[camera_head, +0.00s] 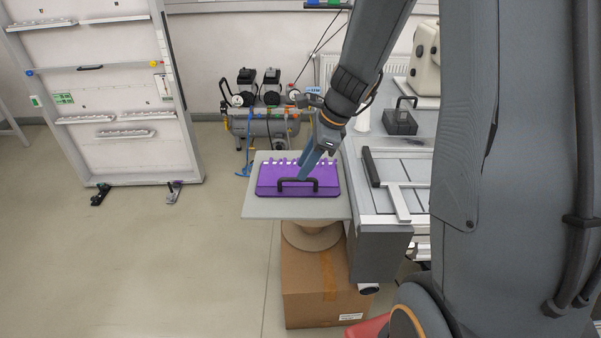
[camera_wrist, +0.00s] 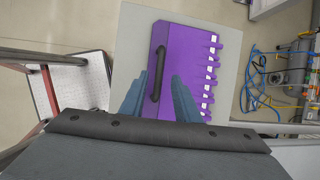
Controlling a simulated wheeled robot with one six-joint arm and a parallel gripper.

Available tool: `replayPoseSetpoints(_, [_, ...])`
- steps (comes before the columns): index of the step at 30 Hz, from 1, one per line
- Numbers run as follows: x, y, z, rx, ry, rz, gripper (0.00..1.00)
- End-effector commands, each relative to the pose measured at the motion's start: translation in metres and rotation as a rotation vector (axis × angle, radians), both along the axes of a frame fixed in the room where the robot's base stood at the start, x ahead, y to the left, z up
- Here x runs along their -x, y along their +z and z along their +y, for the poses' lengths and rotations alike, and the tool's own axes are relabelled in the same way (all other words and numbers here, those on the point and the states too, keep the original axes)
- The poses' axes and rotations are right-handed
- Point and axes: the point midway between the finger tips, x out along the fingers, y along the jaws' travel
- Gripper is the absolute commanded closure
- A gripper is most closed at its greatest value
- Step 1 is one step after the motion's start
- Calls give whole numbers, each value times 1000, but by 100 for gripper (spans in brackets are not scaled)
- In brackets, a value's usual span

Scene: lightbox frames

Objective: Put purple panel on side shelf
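The purple panel (camera_head: 272,178) lies flat on the grey square side shelf (camera_head: 262,211), with its black handle (camera_head: 298,181) toward the near edge. A row of light-coloured pegs runs along its far edge. In the wrist view the panel (camera_wrist: 190,70) and its handle (camera_wrist: 158,60) also show, on the pale shelf (camera_wrist: 133,25). My gripper (camera_head: 305,174) is above the panel at the handle. In the wrist view its blue-grey fingers (camera_wrist: 158,84) are apart, one on each side of the handle's line. I cannot tell whether they touch it.
A workbench (camera_head: 405,170) with a black case (camera_head: 401,121) stands right of the shelf. A cardboard box (camera_head: 312,290) is on the floor below. A compressor (camera_head: 265,125) stands behind. A large white panel frame (camera_head: 120,105) stands at left. The floor between is free.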

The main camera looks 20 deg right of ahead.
Motion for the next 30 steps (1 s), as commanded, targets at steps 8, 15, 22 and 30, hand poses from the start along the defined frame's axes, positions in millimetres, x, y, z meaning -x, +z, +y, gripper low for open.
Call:
replayPoseSetpoints(8, [11,49,-18,1,-2,-4,71])
replayPoseSetpoints(15, [18,70,-25,2,6,-1,71])
replayPoseSetpoints(22, [58,53,-11,171,392,-60,71])
replayPoseSetpoints(30, [134,20,8,478,1330,-193,71])
